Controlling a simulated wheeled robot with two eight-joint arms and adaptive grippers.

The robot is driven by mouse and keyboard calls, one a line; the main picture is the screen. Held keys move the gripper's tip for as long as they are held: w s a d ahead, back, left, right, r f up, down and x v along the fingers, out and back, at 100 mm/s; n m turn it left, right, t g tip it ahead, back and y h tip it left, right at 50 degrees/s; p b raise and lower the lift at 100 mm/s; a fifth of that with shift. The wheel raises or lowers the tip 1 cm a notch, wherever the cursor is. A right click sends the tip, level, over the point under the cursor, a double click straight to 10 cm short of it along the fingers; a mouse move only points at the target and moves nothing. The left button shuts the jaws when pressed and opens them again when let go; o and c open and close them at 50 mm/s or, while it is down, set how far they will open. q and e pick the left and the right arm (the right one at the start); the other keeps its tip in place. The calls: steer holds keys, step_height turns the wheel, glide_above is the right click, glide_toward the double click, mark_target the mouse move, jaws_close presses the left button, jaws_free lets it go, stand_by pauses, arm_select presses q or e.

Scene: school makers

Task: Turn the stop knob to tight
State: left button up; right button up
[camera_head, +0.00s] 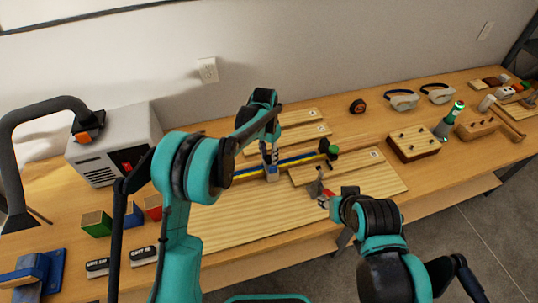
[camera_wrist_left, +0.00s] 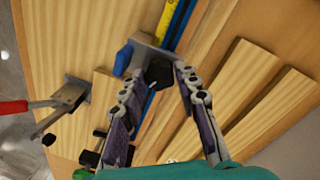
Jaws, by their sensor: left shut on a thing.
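The stop is a small grey block (camera_wrist_left: 145,58) with a blue part on one side, mounted on the blue rail with a yellow measuring strip (camera_wrist_left: 178,20). A black knob (camera_wrist_left: 158,74) sticks out of the block between the fingertips of my left gripper (camera_wrist_left: 157,82), which is shut on it. In the head view my left gripper (camera_head: 268,157) reaches down over the stop block (camera_head: 272,174), and its fingers hide the knob there. Any tight mark is too small to read.
A green knob (camera_head: 333,150) sits at the rail's right end. A grey machine (camera_head: 115,145) stands at left. A wooden block (camera_head: 413,144) and green bottle (camera_head: 449,122) stand at right.

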arm_select(q)
steer(key=m, duration=0.4)
steer(key=shift+m, duration=0.3)
steer(key=m, duration=0.4)
steer(key=shift+d+m+y, duration=0.1)
steer(key=shift+m+y, duration=0.2)
steer(key=m, duration=0.4)
steer(key=shift+p, duration=0.3)
steer(key=shift+m, duration=2.1)
steer(key=o, duration=1.2)
steer(key=shift+d, duration=0.1)
steer(key=shift+c, duration=0.2)
